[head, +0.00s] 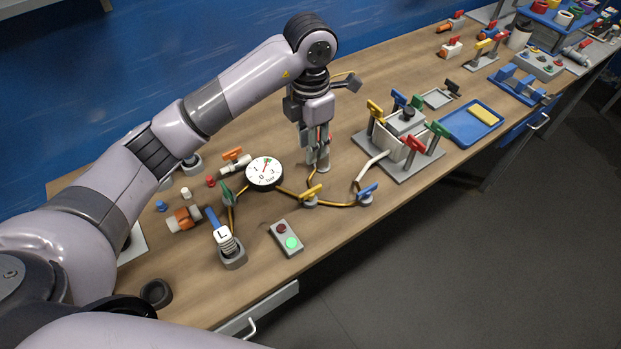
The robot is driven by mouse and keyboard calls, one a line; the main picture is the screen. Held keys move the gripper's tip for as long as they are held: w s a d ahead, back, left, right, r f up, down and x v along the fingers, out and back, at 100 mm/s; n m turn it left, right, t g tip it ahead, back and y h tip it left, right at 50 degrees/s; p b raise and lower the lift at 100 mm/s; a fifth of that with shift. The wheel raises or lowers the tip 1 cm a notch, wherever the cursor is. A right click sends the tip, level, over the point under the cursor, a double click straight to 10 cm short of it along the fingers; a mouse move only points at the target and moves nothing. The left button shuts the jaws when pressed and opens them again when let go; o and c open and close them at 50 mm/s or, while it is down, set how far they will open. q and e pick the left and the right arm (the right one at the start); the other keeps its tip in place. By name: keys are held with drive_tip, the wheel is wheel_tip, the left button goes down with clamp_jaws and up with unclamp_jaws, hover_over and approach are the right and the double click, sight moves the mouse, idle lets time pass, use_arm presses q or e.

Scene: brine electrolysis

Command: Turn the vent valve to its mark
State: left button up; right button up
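My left gripper (318,165) points straight down over the middle of the bench, just behind the brass pipe line. Its fingers look close together, with a bit of red (326,134) showing at them; I cannot tell whether they hold it. A small grey fitting at the fingertips is mostly hidden. Valves with a yellow handle (311,193), a blue handle (368,191) and a green handle (227,196) sit along the pipe. I cannot tell which valve is the vent valve, and no mark is readable. My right gripper is not in view.
A round pressure gauge (264,172) stands left of the gripper. A grey stand with several coloured handles (399,163) is close on the right. A button box (287,238) with a lit green button and a lever marked L (223,236) are near the front edge. A blue tray (459,136) lies further right.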

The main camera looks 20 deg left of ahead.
use_arm(q)
wheel_tip(320, 180, down, 5)
drive_tip(key=p, duration=0.3)
hover_over(310, 190)
wheel_tip(310, 190, down, 6)
drive_tip(key=shift+s+r, duration=0.1)
wheel_tip(310, 190, down, 4)
drive_tip(key=shift+d+r+p, duration=0.1)
drive_tip(key=shift+p, duration=0.2)
drive_tip(key=shift+f, duration=0.7)
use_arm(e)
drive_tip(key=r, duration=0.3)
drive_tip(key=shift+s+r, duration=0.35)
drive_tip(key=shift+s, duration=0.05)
use_arm(q)
drive_tip(key=shift+c, duration=0.4)
drive_tip(key=c, duration=0.5)
clamp_jaws()
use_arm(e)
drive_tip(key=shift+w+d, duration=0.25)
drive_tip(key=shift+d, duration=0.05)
